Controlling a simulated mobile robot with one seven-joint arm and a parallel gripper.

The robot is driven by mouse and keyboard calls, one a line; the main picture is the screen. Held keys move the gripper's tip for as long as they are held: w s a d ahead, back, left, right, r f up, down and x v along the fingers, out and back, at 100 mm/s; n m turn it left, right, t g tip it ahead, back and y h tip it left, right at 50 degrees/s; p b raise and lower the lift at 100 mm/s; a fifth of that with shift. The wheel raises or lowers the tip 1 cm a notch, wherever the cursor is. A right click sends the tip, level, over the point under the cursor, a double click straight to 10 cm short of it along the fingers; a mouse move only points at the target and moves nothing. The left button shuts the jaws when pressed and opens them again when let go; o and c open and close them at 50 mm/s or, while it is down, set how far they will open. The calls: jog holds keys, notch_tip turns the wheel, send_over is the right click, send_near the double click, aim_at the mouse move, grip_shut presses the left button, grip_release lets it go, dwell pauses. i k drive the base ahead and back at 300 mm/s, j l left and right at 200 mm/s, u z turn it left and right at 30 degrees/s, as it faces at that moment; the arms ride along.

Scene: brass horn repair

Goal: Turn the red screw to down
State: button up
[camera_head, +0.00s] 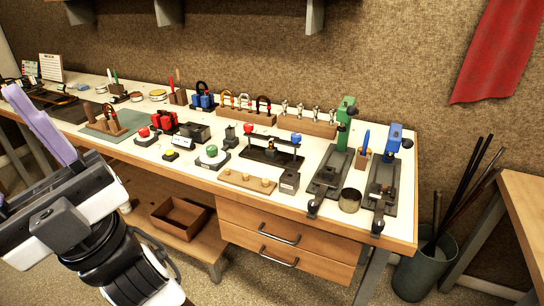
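A black stand (270,153) at the middle of the workbench carries a red knob (248,128) at its left end and a blue knob (297,137) at its right end. The red knob looks most like the red screw, but it is too small to tell which way it is turned. A second small red knob (144,132) sits on a dark base further left. My gripper (38,122), with a pale purple finger, is at the left edge, in front of the bench and well away from the stand. Only one finger shows clearly, so its opening cannot be told.
A green-topped tool (343,130) and a blue-topped tool (393,138) stand on dark bases at the right. A green knob (212,150) and a wooden strip with pegs (247,181) are near the front edge. Horseshoe-shaped pieces stand in racks behind.

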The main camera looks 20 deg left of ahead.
aim_at(247, 127)
jog(key=i+j+u, duration=0.2)
jog(key=i+j, duration=0.25)
jog(key=i+j+u, duration=0.15)
jog(key=i+j, duration=0.2)
jog(key=i, duration=0.15)
